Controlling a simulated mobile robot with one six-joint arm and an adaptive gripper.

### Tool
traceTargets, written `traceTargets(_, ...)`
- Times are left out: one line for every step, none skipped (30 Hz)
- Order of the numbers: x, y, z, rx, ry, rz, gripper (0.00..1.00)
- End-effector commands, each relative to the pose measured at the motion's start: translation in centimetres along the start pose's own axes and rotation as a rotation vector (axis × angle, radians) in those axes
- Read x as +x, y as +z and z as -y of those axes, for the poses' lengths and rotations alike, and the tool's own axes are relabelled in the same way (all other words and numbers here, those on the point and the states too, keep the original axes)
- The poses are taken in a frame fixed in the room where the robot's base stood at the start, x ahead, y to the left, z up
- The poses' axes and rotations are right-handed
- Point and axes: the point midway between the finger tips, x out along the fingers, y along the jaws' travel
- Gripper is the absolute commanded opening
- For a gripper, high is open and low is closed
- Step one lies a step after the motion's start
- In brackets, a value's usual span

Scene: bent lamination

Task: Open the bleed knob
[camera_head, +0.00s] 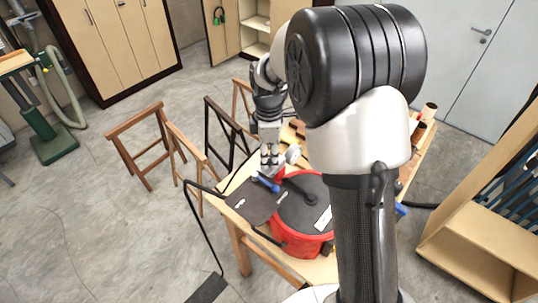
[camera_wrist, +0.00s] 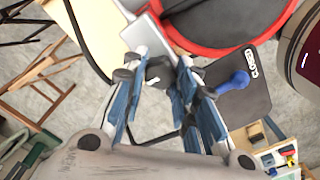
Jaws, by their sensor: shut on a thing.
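My gripper (camera_head: 270,166) is low over the left side of the worktable, beside the red pot (camera_head: 296,237) with its dark lid. In the wrist view its blue-padded fingers (camera_wrist: 159,82) are closed around a small pale and dark part (camera_wrist: 155,70), which looks like the bleed knob. The fingers hide much of it. A blue handle (camera_head: 266,183) is close to the fingers, above a dark plate (camera_head: 252,202). The blue handle also shows right of the fingers in the wrist view (camera_wrist: 234,82), apart from them.
A round pale gauge-like part (camera_head: 293,153) is just right of my gripper. Wooden trestles (camera_head: 150,150) stand to the left. Open floor lies at the front left.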

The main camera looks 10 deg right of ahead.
Motion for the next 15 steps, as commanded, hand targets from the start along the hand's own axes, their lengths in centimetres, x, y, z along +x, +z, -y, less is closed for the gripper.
traceTargets(-0.08, -0.04, -0.07, -0.014, 0.002, -0.001, 0.03)
traceTargets(-0.08, -0.04, -0.06, -0.022, 0.002, -0.001, 0.03)
traceTargets(-0.08, -0.04, -0.07, -0.032, 0.003, -0.001, 0.03)
traceTargets(-0.08, -0.04, -0.06, -0.037, 0.003, -0.001, 0.03)
traceTargets(-0.09, -0.04, -0.06, -0.042, 0.003, -0.001, 0.03)
traceTargets(-0.09, -0.04, -0.06, -0.047, 0.003, -0.001, 0.03)
traceTargets(-0.09, -0.04, -0.06, -0.051, 0.003, -0.001, 0.03)
traceTargets(-0.09, -0.04, -0.06, -0.053, 0.003, -0.001, 0.03)
traceTargets(-0.09, -0.04, -0.06, -0.056, 0.003, -0.001, 0.03)
traceTargets(-0.09, -0.04, -0.06, -0.057, 0.003, -0.001, 0.03)
traceTargets(-0.09, -0.04, -0.06, -0.058, 0.003, -0.001, 0.03)
traceTargets(-0.09, -0.04, -0.07, -0.058, 0.003, -0.001, 0.03)
traceTargets(-0.09, -0.04, -0.07, -0.058, 0.003, -0.001, 0.03)
traceTargets(-0.09, -0.04, -0.07, -0.058, 0.003, -0.001, 0.03)
traceTargets(-0.09, -0.04, -0.07, -0.058, 0.003, -0.001, 0.03)
